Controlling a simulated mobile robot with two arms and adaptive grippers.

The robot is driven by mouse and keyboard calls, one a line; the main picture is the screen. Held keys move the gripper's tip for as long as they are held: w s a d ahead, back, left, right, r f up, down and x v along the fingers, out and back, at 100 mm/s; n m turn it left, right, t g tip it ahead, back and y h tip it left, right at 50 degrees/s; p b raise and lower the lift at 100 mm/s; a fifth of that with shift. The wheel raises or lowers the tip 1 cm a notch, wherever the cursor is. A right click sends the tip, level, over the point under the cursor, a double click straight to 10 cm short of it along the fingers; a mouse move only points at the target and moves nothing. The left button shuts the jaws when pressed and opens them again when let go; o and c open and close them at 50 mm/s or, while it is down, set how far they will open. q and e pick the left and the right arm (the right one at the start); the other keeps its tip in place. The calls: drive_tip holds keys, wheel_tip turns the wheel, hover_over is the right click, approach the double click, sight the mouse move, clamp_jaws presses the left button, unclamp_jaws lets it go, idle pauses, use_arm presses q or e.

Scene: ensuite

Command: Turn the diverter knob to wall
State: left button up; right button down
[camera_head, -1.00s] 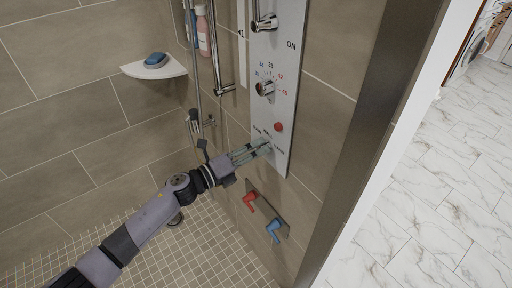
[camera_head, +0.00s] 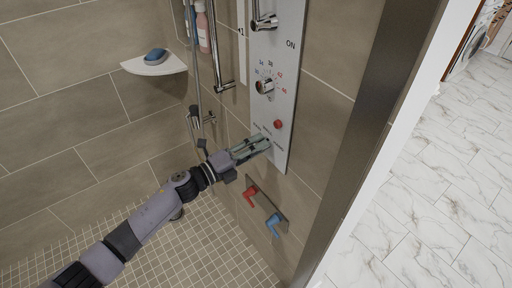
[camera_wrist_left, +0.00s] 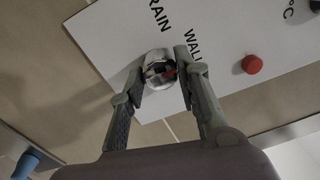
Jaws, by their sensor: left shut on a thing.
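The diverter knob (camera_wrist_left: 160,70) is a small chrome knob low on the white shower panel (camera_head: 283,104). A red mark shows on its face, and the words RAIN and WALL are printed on the panel beside it. I cannot tell exactly which label the mark points to. My left gripper (camera_head: 268,143) is at the panel's lower end; its two fingers (camera_wrist_left: 161,65) are shut on the knob, one on each side. In the head view the fingers hide the knob. My right gripper is not in view.
A red lever (camera_head: 251,194) and blue lever (camera_head: 273,224) stick out from the wall below. A vertical chrome handrail stands left of the panel.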

use_arm(q)
drive_tip(key=o, duration=1.2)
drive_tip(key=shift+c, duration=0.2)
drive_tip(key=v, duration=1.2)
